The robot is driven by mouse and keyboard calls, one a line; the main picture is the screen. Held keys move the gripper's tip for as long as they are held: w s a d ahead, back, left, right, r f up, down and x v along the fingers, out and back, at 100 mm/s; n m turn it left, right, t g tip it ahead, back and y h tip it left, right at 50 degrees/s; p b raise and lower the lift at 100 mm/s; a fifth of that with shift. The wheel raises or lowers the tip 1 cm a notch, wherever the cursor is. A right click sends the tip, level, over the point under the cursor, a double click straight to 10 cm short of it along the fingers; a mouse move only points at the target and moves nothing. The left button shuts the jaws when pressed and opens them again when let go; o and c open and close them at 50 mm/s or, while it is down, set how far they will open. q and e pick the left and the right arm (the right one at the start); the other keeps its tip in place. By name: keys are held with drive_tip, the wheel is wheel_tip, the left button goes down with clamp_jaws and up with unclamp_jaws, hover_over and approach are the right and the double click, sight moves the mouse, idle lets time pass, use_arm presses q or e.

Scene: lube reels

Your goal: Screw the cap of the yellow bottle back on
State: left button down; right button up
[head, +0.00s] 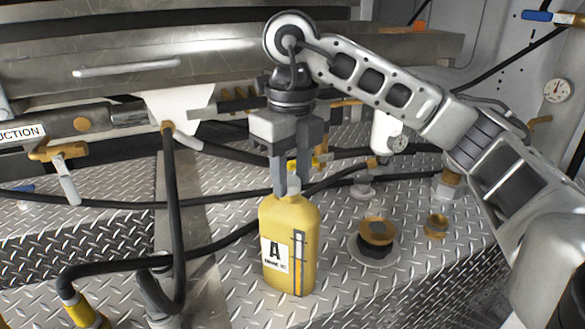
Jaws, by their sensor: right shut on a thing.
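The yellow bottle (303,222) stands upright on the diamond-plate deck, with a white label marked "A" on its front. My right gripper (290,186) points straight down over the bottle's top. Its two grey fingers are shut on the cap at the bottle's mouth. The fingers mostly hide the cap and the neck, so I cannot tell how the cap sits on the thread. My left gripper is not in view.
Black hoses (170,220) run at the left and behind. A metal drawer-like panel (130,60) and a gauge (557,90) are at the back.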

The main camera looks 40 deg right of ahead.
drive_tip(key=shift+m, duration=0.7)
drive_tip(key=m, duration=0.3)
drive_tip(key=shift+a+m+p, duration=0.15)
drive_tip(key=shift+m+p, duration=0.15)
drive_tip(key=shift+p, duration=0.1)
drive_tip(key=shift+m, duration=0.8)
drive_tip(key=shift+a+m+p, duration=0.1)
drive_tip(key=shift+m+p, duration=0.25)
drive_tip(key=shift+m, duration=0.65)
drive_tip(key=m, duration=0.3)
drive_tip(key=shift+w, duration=0.1)
